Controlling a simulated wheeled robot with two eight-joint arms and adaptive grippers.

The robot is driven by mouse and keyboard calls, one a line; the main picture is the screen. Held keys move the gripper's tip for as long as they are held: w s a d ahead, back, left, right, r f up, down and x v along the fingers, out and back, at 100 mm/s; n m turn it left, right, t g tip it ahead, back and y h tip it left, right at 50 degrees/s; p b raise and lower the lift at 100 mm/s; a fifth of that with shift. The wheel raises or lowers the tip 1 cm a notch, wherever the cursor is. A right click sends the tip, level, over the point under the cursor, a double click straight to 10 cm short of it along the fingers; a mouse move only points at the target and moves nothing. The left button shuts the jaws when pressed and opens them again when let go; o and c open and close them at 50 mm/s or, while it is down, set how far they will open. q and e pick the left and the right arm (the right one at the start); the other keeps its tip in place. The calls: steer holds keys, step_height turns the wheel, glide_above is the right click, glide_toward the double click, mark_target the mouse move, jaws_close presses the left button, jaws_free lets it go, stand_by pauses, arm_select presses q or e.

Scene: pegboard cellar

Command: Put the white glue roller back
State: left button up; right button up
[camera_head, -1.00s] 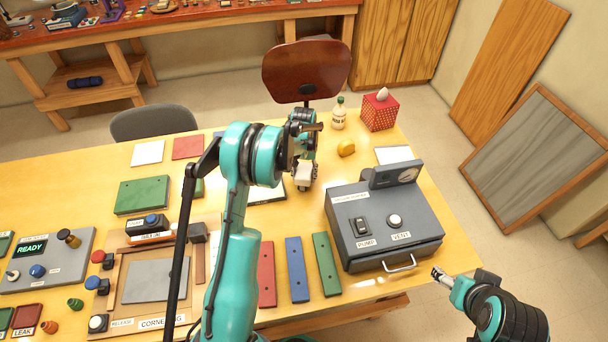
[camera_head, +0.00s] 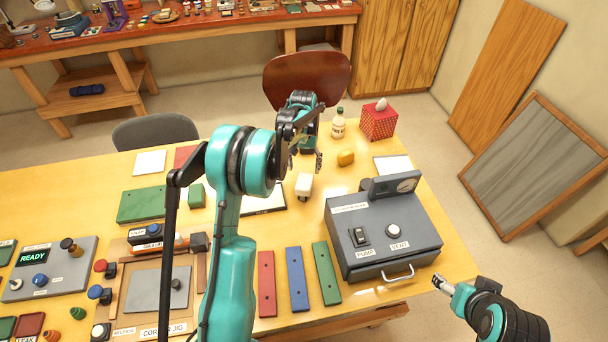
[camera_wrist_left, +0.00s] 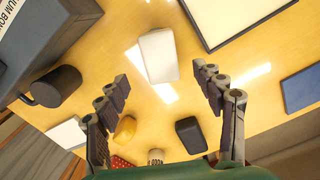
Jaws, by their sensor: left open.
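In the left wrist view the white roller (camera_wrist_left: 158,56) lies ahead of the fingertips, apart from both. My left gripper (camera_head: 307,150) is open and empty, above and behind the roller; its spread fingers (camera_wrist_left: 161,74) show in the wrist view.
The grey box (camera_head: 385,235) with gauge stands right of the roller. Red, blue (camera_head: 298,275) and green strips lie in front. Bare table surrounds the roller.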

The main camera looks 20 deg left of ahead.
arm_select(q)
steer(key=s+d+r+m+t, duration=0.1)
steer(key=s+d+r+t, duration=0.1)
steer(key=s+d+r, duration=0.4)
steer(key=s+d+r+t, duration=0.1)
steer(key=s+r, duration=0.4)
steer(key=r, duration=0.3)
steer(key=s+d+m+t, duration=0.1)
steer(key=s+d+t, duration=0.1)
steer(key=s, duration=0.6)
steer(key=s+d+m+t, duration=0.1)
steer(key=s+d, duration=0.3)
steer(key=s, duration=0.5)
steer(key=shift+s+f+t, duration=0.25)
steer(key=shift+f+t, duration=0.1)
steer(key=shift+t, duration=0.35)
steer(key=shift+d, duration=0.1)
